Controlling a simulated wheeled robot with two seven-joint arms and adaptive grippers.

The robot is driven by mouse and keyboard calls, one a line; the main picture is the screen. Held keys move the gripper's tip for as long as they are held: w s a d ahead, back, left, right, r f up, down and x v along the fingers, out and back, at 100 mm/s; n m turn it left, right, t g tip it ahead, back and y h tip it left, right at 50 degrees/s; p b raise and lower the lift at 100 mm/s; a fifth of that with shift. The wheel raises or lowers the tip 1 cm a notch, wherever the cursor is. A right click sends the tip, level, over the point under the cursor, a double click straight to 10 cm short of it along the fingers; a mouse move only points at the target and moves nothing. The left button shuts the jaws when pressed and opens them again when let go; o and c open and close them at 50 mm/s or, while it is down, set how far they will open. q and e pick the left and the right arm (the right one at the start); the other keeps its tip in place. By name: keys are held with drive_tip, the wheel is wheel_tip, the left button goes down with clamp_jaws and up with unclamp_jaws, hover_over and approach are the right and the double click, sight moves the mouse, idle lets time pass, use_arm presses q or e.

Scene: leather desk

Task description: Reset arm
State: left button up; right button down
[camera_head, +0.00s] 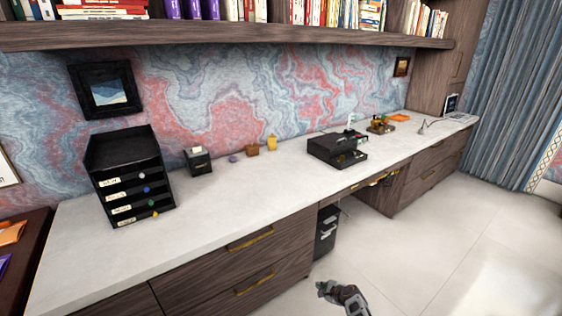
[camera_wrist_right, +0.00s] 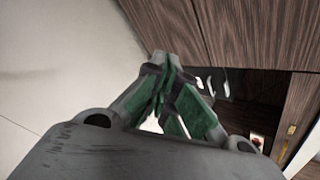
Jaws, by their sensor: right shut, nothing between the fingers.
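My right gripper (camera_head: 326,288) shows at the bottom of the head view, low in front of the desk's wooden drawers and over the pale floor. In the right wrist view its green-padded fingers (camera_wrist_right: 168,70) are together at the tips, with nothing between them. It is apart from the desk. My left gripper is not in the head view.
The long white desk top (camera_head: 225,225) holds a black drawer organizer (camera_head: 125,175), a small black box (camera_head: 198,161) and a black case with an open drawer (camera_head: 335,149). A black bin (camera_head: 326,232) stands under the desk. The floor at right (camera_head: 450,245) is clear.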

drive_tip(key=s+d+f+n+g+h, duration=0.15)
drive_tip(key=s+d+f+n, duration=0.25)
drive_tip(key=s+f+n, duration=0.55)
drive_tip(key=s+d+f+n+g+h, duration=0.1)
drive_tip(key=s+d+f+n+h, duration=0.35)
drive_tip(key=s+n, duration=0.75)
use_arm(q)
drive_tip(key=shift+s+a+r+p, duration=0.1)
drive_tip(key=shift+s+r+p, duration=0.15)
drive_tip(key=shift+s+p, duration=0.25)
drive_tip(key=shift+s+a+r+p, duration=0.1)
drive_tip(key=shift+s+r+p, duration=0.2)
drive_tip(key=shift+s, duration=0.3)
use_arm(e)
drive_tip(key=s+d+f+g, duration=0.1)
drive_tip(key=s+d+f, duration=0.1)
drive_tip(key=s, duration=1)
drive_tip(key=s+d+f+n+g+y, duration=0.1)
drive_tip(key=s+f, duration=0.4)
drive_tip(key=s, duration=0.7)
drive_tip(key=s+d+f+g, duration=0.2)
drive_tip(key=s+d+f, duration=0.1)
drive_tip(key=s, duration=1)
drive_tip(key=shift+f+n, duration=0.35)
drive_tip(key=shift+f, duration=0.25)
drive_tip(key=shift+g, duration=0.25)
